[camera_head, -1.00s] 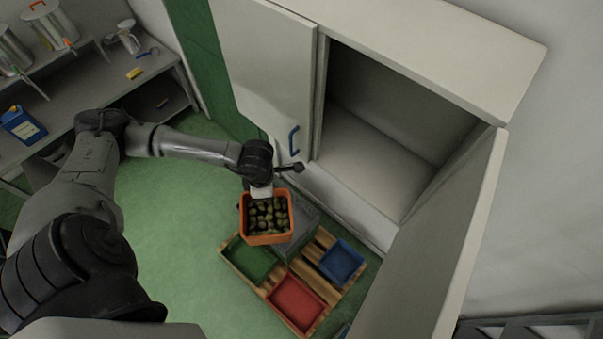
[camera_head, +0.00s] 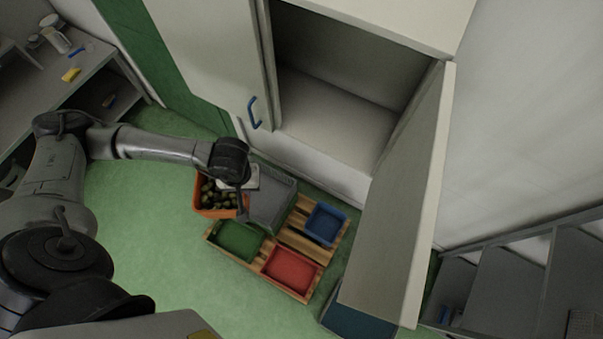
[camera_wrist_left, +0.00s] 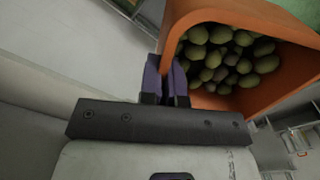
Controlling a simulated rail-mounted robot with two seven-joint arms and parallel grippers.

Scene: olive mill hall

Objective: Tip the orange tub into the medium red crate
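The orange tub (camera_head: 199,208) holds several green and dark olives and hangs in the air left of the grey crate. It also shows in the left wrist view (camera_wrist_left: 262,18), its open mouth toward the camera and olives inside. My left gripper (camera_wrist_left: 167,78) is shut on the tub's rim, one finger on each side of the wall. In the head view the left gripper (camera_head: 238,184) partly hides the tub. Its exact tilt is hard to tell. The red crate (camera_head: 291,268) sits on the wooden pallet, looks empty, and is below and right of the tub. My right gripper is not in view.
The wooden pallet (camera_head: 303,247) also bears a green crate (camera_head: 238,241) and a blue crate (camera_head: 326,223). The cabinet's open door (camera_head: 400,190) juts out at the right. Green floor at the left is clear.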

